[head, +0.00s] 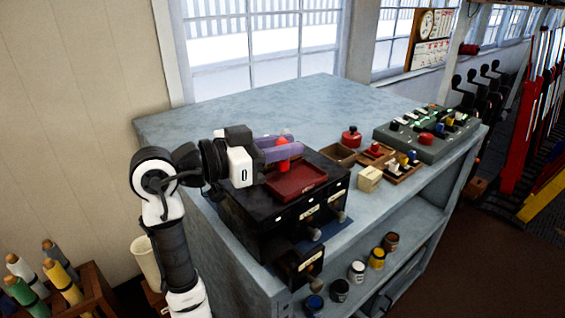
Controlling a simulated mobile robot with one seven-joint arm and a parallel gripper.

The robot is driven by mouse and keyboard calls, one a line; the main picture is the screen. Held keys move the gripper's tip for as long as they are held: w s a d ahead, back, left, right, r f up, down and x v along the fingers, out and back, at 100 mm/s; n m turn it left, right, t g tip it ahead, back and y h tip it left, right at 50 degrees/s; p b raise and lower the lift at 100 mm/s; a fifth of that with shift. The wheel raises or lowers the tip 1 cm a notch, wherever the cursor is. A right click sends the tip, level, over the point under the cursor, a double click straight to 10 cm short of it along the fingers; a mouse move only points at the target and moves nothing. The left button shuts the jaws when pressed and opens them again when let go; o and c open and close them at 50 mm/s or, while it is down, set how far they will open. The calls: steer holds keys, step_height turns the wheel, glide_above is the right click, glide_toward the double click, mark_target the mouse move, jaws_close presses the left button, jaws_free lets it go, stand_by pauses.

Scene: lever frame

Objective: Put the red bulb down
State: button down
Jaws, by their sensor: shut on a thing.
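My gripper (287,149) reaches in from the left over the black drawer cabinet (270,213). Its purplish fingers are shut on the red bulb (283,165), whose top and lower end show above and below them. The fingers hide the bulb's middle. The bulb is roughly upright over the back part of a shallow red tray (303,190) on top of the cabinet. I cannot tell whether its lower end touches the tray.
A red-topped pot (351,137), a brown box (340,154), a cream block (369,179) and a lever panel (427,133) stand to the right on the grey-blue bench (270,105). Paint pots line the shelf below. The bench's back is clear.

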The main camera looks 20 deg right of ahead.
mark_target(283, 168)
steer(key=shift+f, duration=1.95)
steer(key=shift+f, duration=0.2)
steer(key=c, duration=1.3)
jaws_free()
steer(key=shift+o, duration=0.2)
steer(key=shift+r, duration=0.1)
steer(key=shift+r+p, duration=0.25)
steer(key=shift+p, duration=0.05)
steer(key=s+a+b, duration=0.1)
steer(key=a+b, duration=0.2)
steer(key=a, duration=0.9)
steer(key=shift+s+r+b, duration=0.15)
steer(key=shift+s+b, duration=0.2)
steer(key=shift+b, duration=0.05)
